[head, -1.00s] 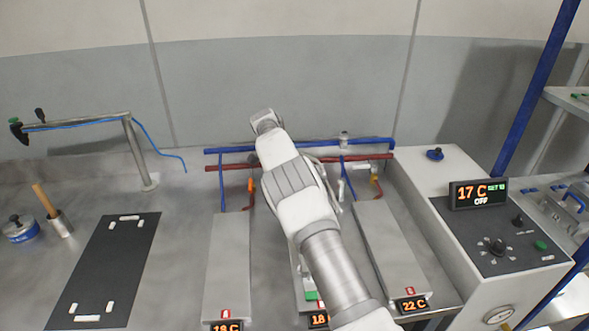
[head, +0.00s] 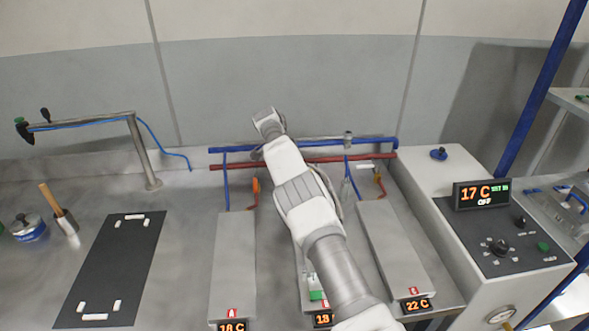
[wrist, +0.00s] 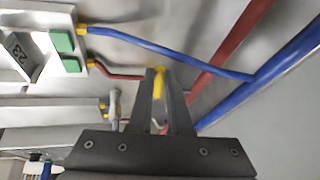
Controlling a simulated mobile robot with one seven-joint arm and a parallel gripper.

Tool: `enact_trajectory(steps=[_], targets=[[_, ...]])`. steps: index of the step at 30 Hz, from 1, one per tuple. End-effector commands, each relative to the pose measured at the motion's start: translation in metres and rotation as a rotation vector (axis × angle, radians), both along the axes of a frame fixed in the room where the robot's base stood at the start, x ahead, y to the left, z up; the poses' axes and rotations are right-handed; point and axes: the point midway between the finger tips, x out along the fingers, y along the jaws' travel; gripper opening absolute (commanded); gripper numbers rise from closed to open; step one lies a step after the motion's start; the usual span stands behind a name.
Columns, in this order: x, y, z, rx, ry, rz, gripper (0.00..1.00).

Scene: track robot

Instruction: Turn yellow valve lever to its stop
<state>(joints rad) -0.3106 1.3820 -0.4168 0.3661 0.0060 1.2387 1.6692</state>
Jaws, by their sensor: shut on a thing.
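In the wrist view the yellow valve lever (wrist: 158,83) stands between the two fingers of my gripper (wrist: 160,77), which is shut on it. A short red hose (wrist: 118,76) runs from a fitting with a green block toward the lever. How far the lever is turned I cannot tell. In the head view my arm hides my gripper and this lever, along with most of the middle plate (head: 316,296).
A blue pipe (head: 228,149) and a red pipe (head: 228,166) run along the back. A control box (head: 500,235) stands at the right, and a black mat (head: 108,270) lies at the left.

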Motion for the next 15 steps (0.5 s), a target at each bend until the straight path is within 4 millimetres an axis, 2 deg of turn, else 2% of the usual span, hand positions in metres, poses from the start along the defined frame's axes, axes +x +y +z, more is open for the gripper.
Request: enact_trajectory(steps=[3,4,8,15], targets=[[-0.0002,-0.0007,-0.0007,-0.001,0.002,-0.001,0.00],[-0.0003,-0.0008,-0.0007,-0.001,0.002,-0.001,0.22],[-0.0002,-0.0007,-0.0006,-0.001,0.001,-0.001,0.45],[-0.0001,-0.0003,-0.0002,0.000,0.001,0.001,0.47]])
